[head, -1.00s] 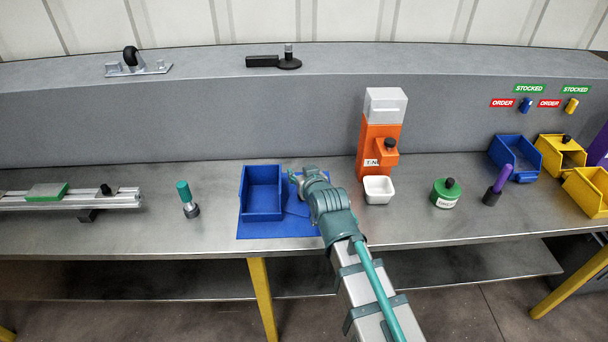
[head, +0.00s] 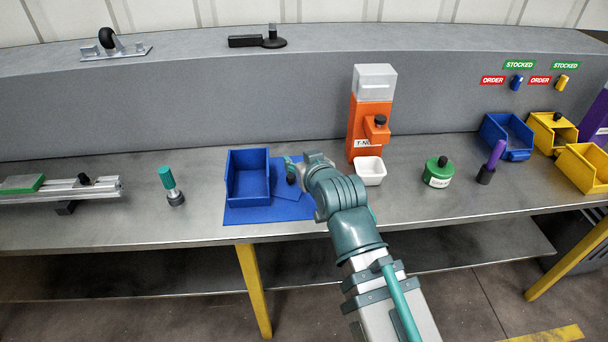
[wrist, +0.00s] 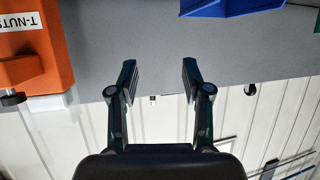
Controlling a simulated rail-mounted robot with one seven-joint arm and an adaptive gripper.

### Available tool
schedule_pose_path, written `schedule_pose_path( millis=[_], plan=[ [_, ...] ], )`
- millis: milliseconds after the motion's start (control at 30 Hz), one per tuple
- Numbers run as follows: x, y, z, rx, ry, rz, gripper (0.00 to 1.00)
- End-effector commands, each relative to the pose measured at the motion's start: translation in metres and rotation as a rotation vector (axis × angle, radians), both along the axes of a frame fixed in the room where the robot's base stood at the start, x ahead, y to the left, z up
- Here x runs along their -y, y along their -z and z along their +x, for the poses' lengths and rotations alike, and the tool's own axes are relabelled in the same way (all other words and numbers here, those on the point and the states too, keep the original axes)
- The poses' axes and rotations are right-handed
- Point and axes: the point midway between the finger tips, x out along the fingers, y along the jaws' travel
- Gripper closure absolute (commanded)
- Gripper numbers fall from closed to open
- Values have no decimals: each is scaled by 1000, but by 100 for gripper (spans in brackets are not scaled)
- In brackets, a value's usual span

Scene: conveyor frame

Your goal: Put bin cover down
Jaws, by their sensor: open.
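A blue open bin (head: 248,188) stands on a blue mat (head: 240,216) on the workbench. A flat blue piece (head: 289,193), which looks like the bin cover, lies on the mat to the right of the bin, with a dark knob (head: 291,178) on it. My gripper (head: 290,165) is above and beside this piece, right of the bin. In the wrist view my gripper (wrist: 157,82) has its two fingers apart with nothing between them. A blue edge (wrist: 230,6) shows at the top there. My arm hides part of the mat.
An orange T-nut dispenser (head: 371,128) with a white cup (head: 369,171) stands close right of my gripper. A green container (head: 438,173) and a purple-handled tool (head: 493,161) are farther right. A teal-handled tool (head: 170,186) stands left of the bin.

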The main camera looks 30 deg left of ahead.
Motion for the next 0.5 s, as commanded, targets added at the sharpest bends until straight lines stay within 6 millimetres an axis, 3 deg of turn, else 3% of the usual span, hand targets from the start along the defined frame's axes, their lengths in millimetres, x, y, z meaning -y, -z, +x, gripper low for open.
schedule_pose_path(
  millis=[500],
  plan=[
    [14, -3, -10, 1, 1, 1, 51]
  ],
)
